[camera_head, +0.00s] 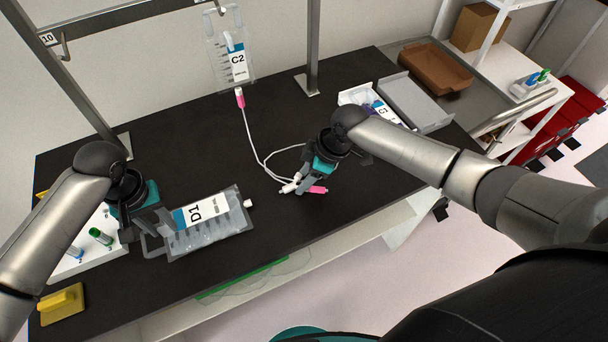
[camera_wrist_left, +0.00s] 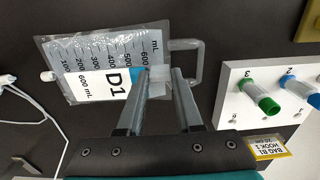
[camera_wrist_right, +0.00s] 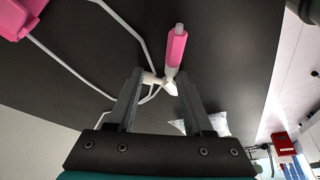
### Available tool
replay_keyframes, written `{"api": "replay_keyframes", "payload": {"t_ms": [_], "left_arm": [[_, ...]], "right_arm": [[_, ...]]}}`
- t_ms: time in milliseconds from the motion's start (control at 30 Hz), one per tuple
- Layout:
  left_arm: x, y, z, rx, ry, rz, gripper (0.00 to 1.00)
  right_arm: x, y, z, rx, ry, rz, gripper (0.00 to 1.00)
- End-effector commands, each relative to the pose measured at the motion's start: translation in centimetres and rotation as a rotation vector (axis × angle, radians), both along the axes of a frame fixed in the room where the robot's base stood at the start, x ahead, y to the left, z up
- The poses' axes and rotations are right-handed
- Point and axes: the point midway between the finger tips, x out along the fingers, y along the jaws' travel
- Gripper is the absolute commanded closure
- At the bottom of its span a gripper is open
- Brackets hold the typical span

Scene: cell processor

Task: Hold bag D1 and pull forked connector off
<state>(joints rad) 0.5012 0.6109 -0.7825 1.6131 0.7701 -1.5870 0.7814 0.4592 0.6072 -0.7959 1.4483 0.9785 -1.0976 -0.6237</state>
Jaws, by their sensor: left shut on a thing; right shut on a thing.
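Bag D1 (camera_head: 228,222) is a clear bag with a white and blue label, lying on the dark bench; it also shows in the left wrist view (camera_wrist_left: 85,60). My left gripper (camera_head: 166,226) is shut on its end beside the handle loop. The bag's white port (camera_head: 248,203) points right with nothing on it. My right gripper (camera_head: 306,180) is shut on the white forked connector (camera_head: 289,187), apart from the port. The connector has a pink end piece (camera_head: 319,190) and shows between the fingers in the right wrist view (camera_wrist_right: 153,79).
Bag C2 (camera_head: 226,60) hangs from a hook at the back, with a pink connector (camera_head: 239,97) below it. A white tube (camera_head: 252,140) runs to the forked connector. A white vial rack (camera_head: 82,262) and yellow block (camera_head: 62,304) are at left; trays (camera_head: 415,103) at right.

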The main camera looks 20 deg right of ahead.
Motion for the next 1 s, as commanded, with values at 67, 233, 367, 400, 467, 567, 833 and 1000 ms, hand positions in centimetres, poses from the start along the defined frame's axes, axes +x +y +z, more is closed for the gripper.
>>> {"api": "replay_keyframes", "payload": {"t_ms": [67, 233, 367, 400, 467, 567, 833, 1000], "left_arm": [[0.0, 0.0, 0.0, 0.0, -0.001, 0.001, 1.0], [0.0, 0.0, 0.0, 0.0, -0.001, 0.001, 1.0], [0.0, 0.0, 0.0, 0.0, -0.001, 0.001, 1.0], [0.0, 0.0, 0.0, 0.0, -0.001, 0.001, 1.0], [0.0, 0.0, 0.0, 0.0, -0.001, 0.001, 1.0], [0.0, 0.0, 0.0, 0.0, -0.001, 0.001, 1.0], [0.1, 0.0, 0.0, 0.0, -0.002, 0.001, 1.0], [0.1, 0.0, 0.0, 0.0, -0.002, 0.001, 1.0]], "right_arm": [[0.0, 0.0, -0.1, 0.0, 0.0, 0.001, 0.45], [0.0, 0.0, -0.1, 0.0, 0.0, 0.001, 0.26], [0.0, 0.0, -0.1, 0.0, 0.0, 0.001, 0.14], [0.0, 0.0, -0.1, 0.0, 0.0, 0.001, 0.14], [0.0, 0.0, -0.1, 0.0, 0.0, 0.001, 0.14], [0.0, 0.0, -0.1, 0.0, 0.0, 0.001, 0.14], [-0.3, -0.6, 1.6, 0.001, -0.002, 0.001, 0.14], [-0.8, -1.7, 4.4, -0.001, -0.004, 0.001, 0.14]]}}
